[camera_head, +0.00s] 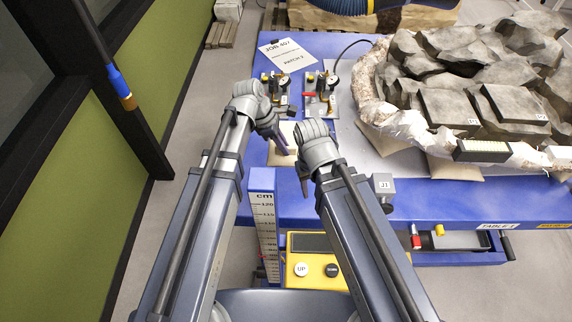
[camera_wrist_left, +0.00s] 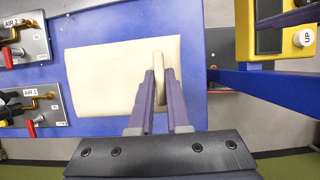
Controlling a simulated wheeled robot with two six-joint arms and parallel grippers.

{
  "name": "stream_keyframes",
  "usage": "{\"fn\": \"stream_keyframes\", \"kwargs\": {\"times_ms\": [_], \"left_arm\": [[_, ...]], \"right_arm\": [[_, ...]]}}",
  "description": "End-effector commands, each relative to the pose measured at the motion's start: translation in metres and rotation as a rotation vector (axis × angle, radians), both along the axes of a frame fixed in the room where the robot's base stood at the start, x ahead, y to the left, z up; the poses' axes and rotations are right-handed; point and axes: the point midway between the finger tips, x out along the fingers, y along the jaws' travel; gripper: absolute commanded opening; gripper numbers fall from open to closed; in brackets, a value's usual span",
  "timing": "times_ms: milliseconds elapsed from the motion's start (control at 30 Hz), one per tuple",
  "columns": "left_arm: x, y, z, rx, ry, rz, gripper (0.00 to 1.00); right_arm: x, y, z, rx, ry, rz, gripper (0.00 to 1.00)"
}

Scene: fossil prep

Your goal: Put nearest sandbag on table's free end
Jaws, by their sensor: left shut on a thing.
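A cream sandbag (camera_head: 274,158) is at the left end of the blue table (camera_head: 420,205), mostly hidden behind my left gripper in the head view. In the left wrist view the sandbag (camera_wrist_left: 105,75) shows flat over the blue surface, with a raised cream tab (camera_wrist_left: 158,75) between the fingers. My left gripper (camera_head: 282,146) is shut on this tab; its fingers also show in the left wrist view (camera_wrist_left: 158,95). I cannot tell whether the bag rests on the table or hangs just above it. My right gripper (camera_head: 304,184) is near the front edge; its opening is unclear.
Two air tool stands (camera_head: 320,95) and a paper sheet (camera_head: 286,54) lie behind the bag. A plaster-jacketed fossil block (camera_head: 440,90) fills the right side, with another sandbag (camera_head: 455,171) under its edge. A height scale (camera_head: 264,215) and yellow control box (camera_head: 318,268) stand in front.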

Motion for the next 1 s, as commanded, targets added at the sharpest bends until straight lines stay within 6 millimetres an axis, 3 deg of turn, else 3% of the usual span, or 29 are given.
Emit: {"fn": "stream_keyframes", "kwargs": {"times_ms": [33, 300, 833, 1000], "left_arm": [[0.0, 0.0, -0.014, -0.002, -0.001, -0.001, 0.0], [0.0, 0.0, -0.04, -0.002, -0.001, -0.001, 0.0], [0.0, 0.0, -0.051, -0.002, -0.001, -0.001, 0.0], [0.0, 0.0, -0.064, -0.002, -0.001, -0.001, 0.0]], "right_arm": [[0.0, 0.0, -0.014, 0.0, 0.0, 0.002, 0.47], [0.0, 0.0, -0.04, 0.0, 0.0, 0.008, 0.47], [0.0, 0.0, -0.051, -0.001, 0.0, 0.011, 0.47], [0.0, 0.0, -0.065, 0.0, 0.0, 0.01, 0.47]]}}
